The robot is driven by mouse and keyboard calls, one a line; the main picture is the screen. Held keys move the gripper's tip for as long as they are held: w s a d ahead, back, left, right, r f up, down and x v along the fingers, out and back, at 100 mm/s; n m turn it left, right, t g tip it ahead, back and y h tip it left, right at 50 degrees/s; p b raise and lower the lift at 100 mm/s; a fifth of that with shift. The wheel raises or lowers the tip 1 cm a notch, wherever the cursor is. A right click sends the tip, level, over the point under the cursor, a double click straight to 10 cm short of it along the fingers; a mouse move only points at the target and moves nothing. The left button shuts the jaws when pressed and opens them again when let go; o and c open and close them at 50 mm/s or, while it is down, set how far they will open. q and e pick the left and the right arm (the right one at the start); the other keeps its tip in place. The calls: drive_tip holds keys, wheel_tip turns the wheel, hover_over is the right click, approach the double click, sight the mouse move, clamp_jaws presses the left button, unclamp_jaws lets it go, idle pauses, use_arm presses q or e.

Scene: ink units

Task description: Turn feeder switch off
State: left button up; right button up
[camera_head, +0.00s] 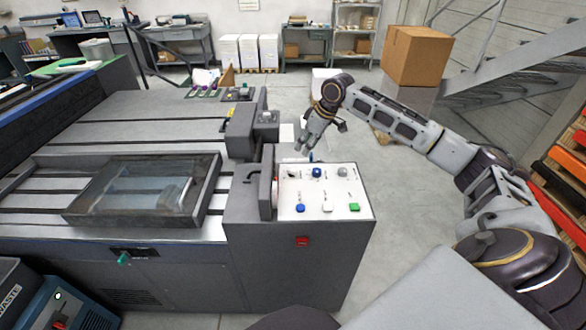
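A white control panel (287,211) lies on top of the grey machine's near right end. Its back row holds a blue knob (317,172) in the middle, a grey knob (343,171) at right and a small dark-and-light control (293,173) at left. Its front row holds a blue button (300,208), a white button (327,207) and a green button (354,207). The labels are too small to read, so I cannot tell which control is the feeder switch. My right gripper (303,146) hangs just behind the panel's back edge, pointing down; its opening is unclear. My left gripper is out of view.
A red switch (302,240) is on the cabinet front below the panel. A raised grey block (242,130) stands on the machine left of my gripper. A cardboard box (417,56) stands behind my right arm. Open floor lies right of the machine.

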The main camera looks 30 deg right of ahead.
sight(292, 169)
drive_tip(key=x, duration=1.1)
drive_tip(key=shift+w+f, duration=0.1)
drive_tip(key=shift+f, duration=0.25)
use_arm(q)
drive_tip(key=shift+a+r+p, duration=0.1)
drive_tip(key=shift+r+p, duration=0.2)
use_arm(e)
drive_tip(key=shift+x, duration=1.05)
clamp_jaws()
